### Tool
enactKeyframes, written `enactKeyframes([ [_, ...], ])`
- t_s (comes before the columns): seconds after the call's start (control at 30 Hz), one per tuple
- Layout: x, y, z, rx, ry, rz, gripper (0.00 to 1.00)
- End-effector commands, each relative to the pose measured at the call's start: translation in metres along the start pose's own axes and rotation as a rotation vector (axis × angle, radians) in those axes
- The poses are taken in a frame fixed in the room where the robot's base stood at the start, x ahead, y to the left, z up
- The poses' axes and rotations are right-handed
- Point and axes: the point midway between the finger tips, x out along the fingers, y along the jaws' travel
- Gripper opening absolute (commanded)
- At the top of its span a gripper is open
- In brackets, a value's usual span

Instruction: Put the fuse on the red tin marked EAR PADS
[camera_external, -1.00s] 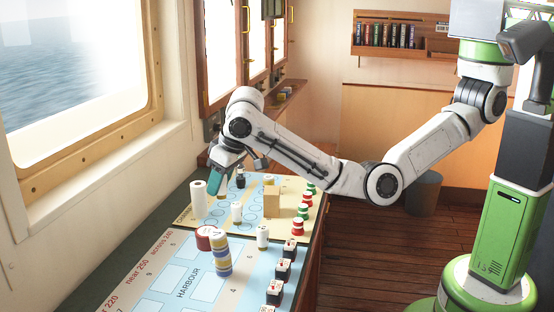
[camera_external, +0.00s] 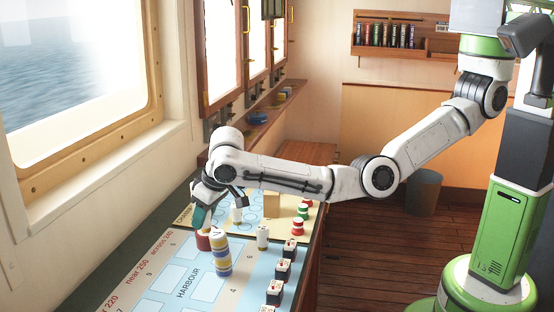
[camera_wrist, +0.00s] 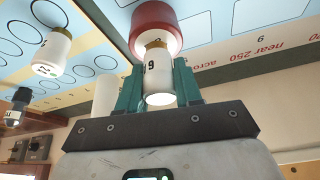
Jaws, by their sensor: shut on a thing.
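The fuse (camera_wrist: 158,80), a white cylinder with a gold end and a 9 on it, is between the teal fingers of my gripper (camera_wrist: 158,68). My gripper (camera_external: 199,218) is shut on it. In the external view the fingers hide the fuse. The red tin (camera_external: 203,242) stands on the chart just below my fingertips, left of a yellow and blue stack. In the wrist view the red tin (camera_wrist: 165,20) lies right beyond the fuse's gold end. I cannot tell whether they touch. The tin's marking is not readable.
A stack of yellow and blue tins (camera_external: 221,260) stands close to the red tin's right. White fuses (camera_external: 263,237) (camera_wrist: 52,55), a wooden block (camera_external: 271,204), red and green pieces (camera_external: 297,228) and black-and-white pieces (camera_external: 283,270) stand on the table. The chart's front left (camera_external: 150,290) is clear.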

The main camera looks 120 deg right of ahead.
Motion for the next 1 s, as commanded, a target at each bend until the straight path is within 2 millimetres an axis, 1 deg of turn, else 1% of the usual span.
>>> enactKeyframes([
  [0.17,0.003,0.000,0.001,-0.001,0.000,0.001,0.00],
  [0.2,0.003,0.000,0.001,0.000,0.000,0.001,0.35],
  [0.47,0.003,0.000,0.001,0.000,0.000,0.001,0.60],
  [0.7,0.002,0.000,0.001,0.000,0.000,0.000,0.61],
  [0.8,-0.003,0.000,0.000,0.000,0.001,0.000,0.61],
  [0.87,-0.009,0.000,-0.001,0.000,0.002,0.000,0.61],
  [0.97,-0.025,-0.001,-0.001,0.001,0.004,-0.001,0.61],
  [1.0,-0.033,-0.001,0.000,0.001,0.003,-0.002,0.61],
])
